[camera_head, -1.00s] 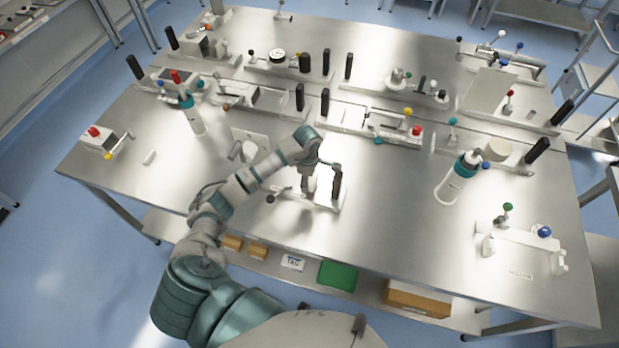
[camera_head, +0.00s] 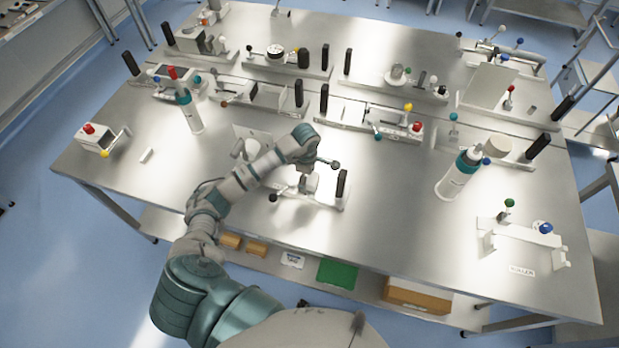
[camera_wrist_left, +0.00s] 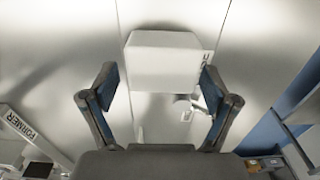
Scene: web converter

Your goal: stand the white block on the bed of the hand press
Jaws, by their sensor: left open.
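In the head view my left gripper (camera_head: 306,180) points down over the hand press (camera_head: 322,201), which has a black upright handle and ball-ended levers. The arm and gripper hide part of the press, so contact between block and bed cannot be told. My right gripper is not in view.
A small white piece (camera_head: 146,155) lies on the steel table (camera_head: 400,230) at the left. A bottle (camera_head: 458,174) stands to the right, another bottle (camera_head: 188,108) at the back left. Several bench devices line the back.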

